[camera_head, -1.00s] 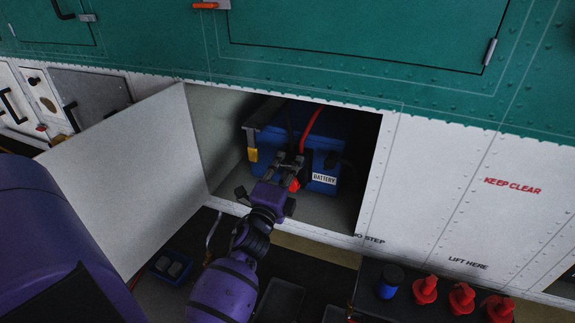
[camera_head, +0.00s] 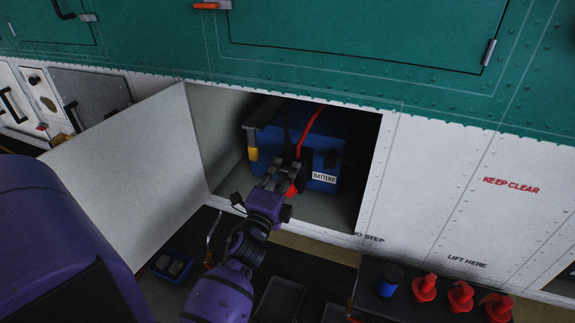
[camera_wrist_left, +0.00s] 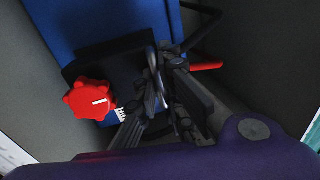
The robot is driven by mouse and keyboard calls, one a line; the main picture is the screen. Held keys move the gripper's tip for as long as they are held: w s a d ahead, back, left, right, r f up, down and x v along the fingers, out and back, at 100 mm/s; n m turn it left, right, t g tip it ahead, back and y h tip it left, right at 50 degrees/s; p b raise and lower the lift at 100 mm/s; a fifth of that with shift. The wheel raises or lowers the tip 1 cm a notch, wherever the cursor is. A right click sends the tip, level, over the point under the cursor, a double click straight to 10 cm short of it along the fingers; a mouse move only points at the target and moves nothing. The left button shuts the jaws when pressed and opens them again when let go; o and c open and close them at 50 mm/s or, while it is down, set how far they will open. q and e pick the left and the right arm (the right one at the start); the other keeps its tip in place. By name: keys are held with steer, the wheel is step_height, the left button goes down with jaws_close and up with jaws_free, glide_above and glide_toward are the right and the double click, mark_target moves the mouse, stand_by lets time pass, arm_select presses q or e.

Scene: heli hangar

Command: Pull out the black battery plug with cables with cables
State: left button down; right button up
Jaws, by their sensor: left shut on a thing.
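The blue battery (camera_head: 325,160), labelled BATTERY, sits inside the open white bay. A red cable (camera_head: 308,128) and dark cables run down its front to the black plug, which is mostly hidden by my fingers. My left gripper (camera_head: 285,168) reaches in from below and is shut on the plug at the battery's front. In the left wrist view, the gripper (camera_wrist_left: 160,95) closes beside a black block and a red knob (camera_wrist_left: 90,99) on the battery's face. I cannot tell whether the plug is apart from its socket. My right gripper is not in view.
The open bay door (camera_head: 130,175) stands left of the arm. A yellow-tipped clamp (camera_head: 252,153) is at the battery's left. Below are a blue tray (camera_head: 171,266), a blue-and-black cap (camera_head: 389,281) and several red plugs (camera_head: 424,288). The bay's right wall is close.

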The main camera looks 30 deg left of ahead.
arm_select(q)
steer(key=shift+s+f, duration=0.15)
steer(key=shift+s, duration=0.1)
steer(key=c, duration=2.2)
jaws_free()
steer(key=shift+o, duration=0.4)
steer(key=shift+s+d, duration=0.1)
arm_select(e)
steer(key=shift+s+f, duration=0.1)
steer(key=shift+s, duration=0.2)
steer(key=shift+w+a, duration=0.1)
arm_select(q)
steer(key=v, duration=0.7)
steer(key=shift+s, duration=0.25)
steer(key=shift+d, duration=0.1)
